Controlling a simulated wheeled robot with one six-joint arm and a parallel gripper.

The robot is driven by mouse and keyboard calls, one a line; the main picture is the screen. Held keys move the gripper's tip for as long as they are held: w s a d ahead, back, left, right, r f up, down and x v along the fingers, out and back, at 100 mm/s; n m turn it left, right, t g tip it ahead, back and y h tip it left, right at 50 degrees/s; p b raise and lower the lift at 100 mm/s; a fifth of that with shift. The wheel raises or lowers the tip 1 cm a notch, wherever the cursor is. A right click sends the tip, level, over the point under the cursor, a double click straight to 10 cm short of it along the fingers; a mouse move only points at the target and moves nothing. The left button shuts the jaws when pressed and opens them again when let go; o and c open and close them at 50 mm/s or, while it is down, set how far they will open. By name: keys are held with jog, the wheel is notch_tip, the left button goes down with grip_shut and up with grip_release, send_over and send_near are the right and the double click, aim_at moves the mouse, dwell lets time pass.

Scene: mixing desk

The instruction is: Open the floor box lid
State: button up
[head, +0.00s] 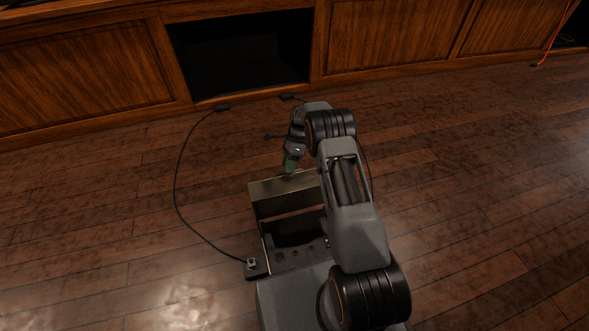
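The floor box (258,268) sits on the wooden floor just in front of my base, with its dark inside and a row of small sockets showing. Its lid (272,194), a dull metal panel, stands raised at the far side of the box. My gripper (289,165), with green fingers, points down at the lid's upper edge. I cannot tell whether it touches the lid, or whether the fingers are apart or closed. My arm hides the right part of the box and lid.
A black cable (177,180) loops over the floor from a plug (251,264) at the box's near left corner to the wooden cabinet (85,75). The cabinet has a dark open bay (240,55). An orange cable (552,42) hangs far right.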

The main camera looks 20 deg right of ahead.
aim_at(295, 186)
jog(key=shift+s+r+p, duration=0.45)
jog(key=shift+s+r, duration=0.1)
jog(key=shift+s, duration=0.65)
jog(key=shift+s+r+p, duration=0.4)
jog(key=shift+s+r, duration=0.1)
jog(key=shift+s, duration=0.75)
jog(key=shift+s+r+p, duration=0.45)
jog(key=shift+s+r, duration=0.1)
jog(key=shift+s, duration=0.65)
